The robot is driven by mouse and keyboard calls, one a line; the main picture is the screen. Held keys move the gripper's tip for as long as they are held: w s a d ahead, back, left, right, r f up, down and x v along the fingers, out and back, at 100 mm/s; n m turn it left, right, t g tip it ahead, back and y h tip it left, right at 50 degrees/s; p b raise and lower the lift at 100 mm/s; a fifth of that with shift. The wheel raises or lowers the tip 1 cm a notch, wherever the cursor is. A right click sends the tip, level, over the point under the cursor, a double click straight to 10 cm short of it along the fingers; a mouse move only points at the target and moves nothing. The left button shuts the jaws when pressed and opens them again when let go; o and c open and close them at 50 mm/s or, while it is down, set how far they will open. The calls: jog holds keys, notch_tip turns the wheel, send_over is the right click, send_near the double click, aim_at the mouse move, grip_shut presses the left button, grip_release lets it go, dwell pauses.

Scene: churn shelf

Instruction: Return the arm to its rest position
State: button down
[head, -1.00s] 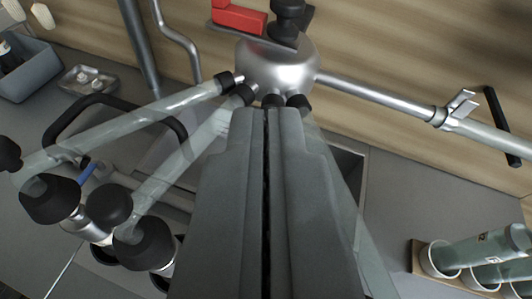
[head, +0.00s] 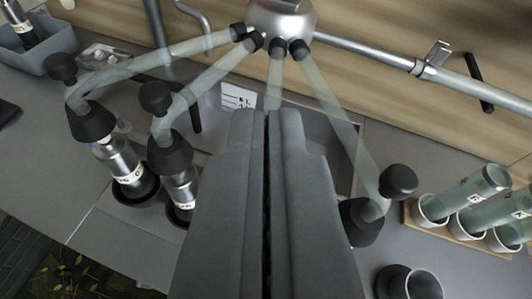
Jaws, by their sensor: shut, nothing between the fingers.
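My gripper (head: 267,115) is in the middle of the head view, with its two dark grey fingers pressed together and nothing between them. It points toward the silver hub (head: 281,18) of the milking cluster at the top and looks apart from it. Clear tubes (head: 330,100) fan out from the hub to black caps. Two black caps (head: 170,152) on the left sit over metal bottles (head: 127,168). Another black cap (head: 362,222) is at the right. My gripper hides the middle of the counter.
A wooden rack (head: 425,228) with several clear tubes stands at the right. A black cup (head: 408,284) is at the bottom right. A grey bin (head: 42,55) holding a bottle and a small metal tray (head: 103,57) are at the upper left. A metal pipe (head: 375,55) runs to the upper right.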

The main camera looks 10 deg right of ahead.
jog(key=shift+s+f, duration=0.1)
jog(key=shift+s, duration=0.25)
dwell(0.3)
jog(key=s+f+t, duration=0.1)
jog(key=s+f, duration=0.3)
jog(key=s, duration=0.4)
jog(key=s+f+m+t, duration=0.1)
jog(key=s+f+t, duration=0.1)
jog(key=s+f, duration=0.3)
jog(key=s, duration=0.3)
jog(key=shift+d, duration=0.3)
jog(key=shift+s, duration=0.1)
